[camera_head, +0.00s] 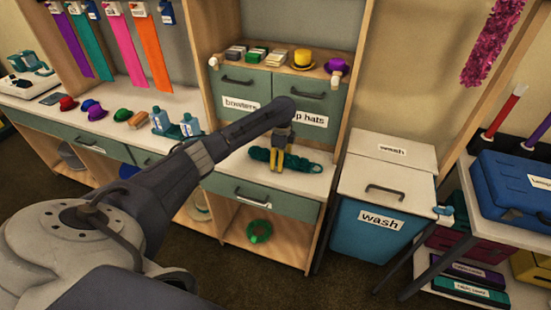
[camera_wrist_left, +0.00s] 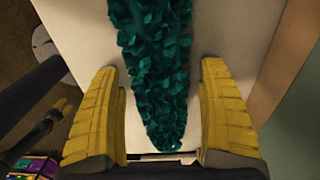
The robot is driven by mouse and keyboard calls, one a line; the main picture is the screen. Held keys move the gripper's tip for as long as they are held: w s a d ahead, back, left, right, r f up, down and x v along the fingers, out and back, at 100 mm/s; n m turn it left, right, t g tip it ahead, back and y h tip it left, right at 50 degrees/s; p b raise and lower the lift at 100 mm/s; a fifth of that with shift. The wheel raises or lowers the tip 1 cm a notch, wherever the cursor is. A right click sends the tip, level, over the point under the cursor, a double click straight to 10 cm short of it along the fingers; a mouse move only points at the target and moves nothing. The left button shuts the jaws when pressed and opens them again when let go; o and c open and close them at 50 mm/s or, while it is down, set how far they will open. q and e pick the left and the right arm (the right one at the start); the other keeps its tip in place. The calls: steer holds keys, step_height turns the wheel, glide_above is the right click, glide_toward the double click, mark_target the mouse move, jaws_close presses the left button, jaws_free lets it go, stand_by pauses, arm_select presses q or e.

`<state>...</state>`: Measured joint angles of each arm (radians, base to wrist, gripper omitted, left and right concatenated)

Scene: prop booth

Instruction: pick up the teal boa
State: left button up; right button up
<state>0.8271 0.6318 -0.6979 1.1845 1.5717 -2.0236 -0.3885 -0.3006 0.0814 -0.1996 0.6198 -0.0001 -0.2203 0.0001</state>
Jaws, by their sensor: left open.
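The teal boa (camera_head: 299,164) lies stretched out on the white counter (camera_head: 236,173) below the green drawers. My left gripper (camera_head: 279,170) is over the boa, left of its middle in the head view, with its yellow fingers pointing down. In the left wrist view the boa (camera_wrist_left: 153,75) runs from the top edge down between the two fingers of the left gripper (camera_wrist_left: 162,115). The fingers are open, one on each side, with a visible gap to the boa. Part of the boa is hidden behind the fingers in the head view. My right gripper is not in view.
A shelf with a yellow hat (camera_head: 303,59) and a purple hat (camera_head: 336,66) is above the drawers. A wooden upright (camera_head: 346,100) bounds the counter on the right. A wash bin (camera_head: 367,232) stands beyond it. Small coloured hats (camera_head: 95,110) lie on the left counter.

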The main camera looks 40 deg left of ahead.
arm_select(q)
steer(key=c, duration=1.3)
steer(key=shift+o, duration=0.2)
steer(key=shift+r, duration=0.1)
